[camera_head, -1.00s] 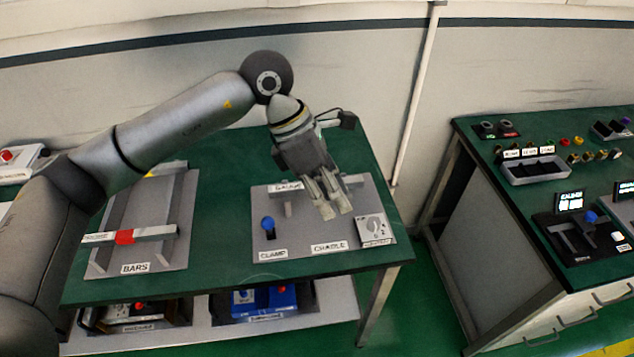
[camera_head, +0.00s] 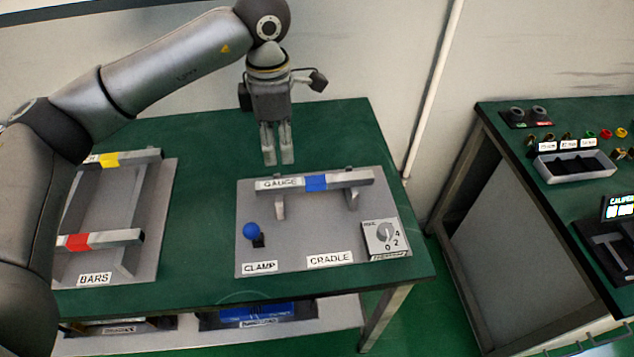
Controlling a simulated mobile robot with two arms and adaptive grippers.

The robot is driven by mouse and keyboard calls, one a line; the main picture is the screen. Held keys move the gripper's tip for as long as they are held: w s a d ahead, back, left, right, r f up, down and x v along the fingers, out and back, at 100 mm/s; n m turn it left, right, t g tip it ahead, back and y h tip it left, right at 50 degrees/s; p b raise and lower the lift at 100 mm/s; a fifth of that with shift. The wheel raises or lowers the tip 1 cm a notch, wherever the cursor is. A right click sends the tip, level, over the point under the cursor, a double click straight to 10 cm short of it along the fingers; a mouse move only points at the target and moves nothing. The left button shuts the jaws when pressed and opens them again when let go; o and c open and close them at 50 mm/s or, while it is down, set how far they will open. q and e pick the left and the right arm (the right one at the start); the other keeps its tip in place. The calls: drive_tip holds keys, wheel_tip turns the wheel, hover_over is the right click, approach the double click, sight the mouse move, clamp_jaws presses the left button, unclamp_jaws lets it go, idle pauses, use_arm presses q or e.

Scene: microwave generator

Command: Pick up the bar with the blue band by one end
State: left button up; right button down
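The bar with the blue band (camera_head: 345,180) is a grey metal bar. It lies across two supports of the cradle (camera_head: 290,239) at the back of a grey plate, with its GAUGE label near its left end. My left gripper (camera_head: 278,160) points down above the green table, behind and above the bar's left end. Its two fingers look parallel with a narrow gap between them, and nothing shows between them. It does not appear to touch the bar. My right gripper is not in view.
A rack labelled BARS (camera_head: 150,225) at left holds a yellow-banded bar (camera_head: 132,158) and a red-banded bar (camera_head: 103,239). A blue-knobbed clamp lever (camera_head: 251,231) and a dial box (camera_head: 384,238) stand on the cradle plate. Green table shows bare between the plates.

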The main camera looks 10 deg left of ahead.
use_arm(q)
drive_tip(key=p, duration=0.2)
hover_over(285, 182)
drive_tip(key=f, duration=0.3)
drive_tip(key=s+f, duration=0.1)
drive_tip(key=f, duration=0.1)
drive_tip(key=shift+a+f, duration=0.15)
drive_tip(key=shift+w+f, duration=0.25)
drive_tip(key=shift+f, duration=0.3)
wheel_tip(285, 182, down, 5)
drive_tip(key=shift+w+r+p, duration=0.1)
drive_tip(key=shift+r+p, duration=0.1)
drive_tip(key=shift+p, duration=1)
drive_tip(key=shift+w, duration=0.1)
clamp_jaws()
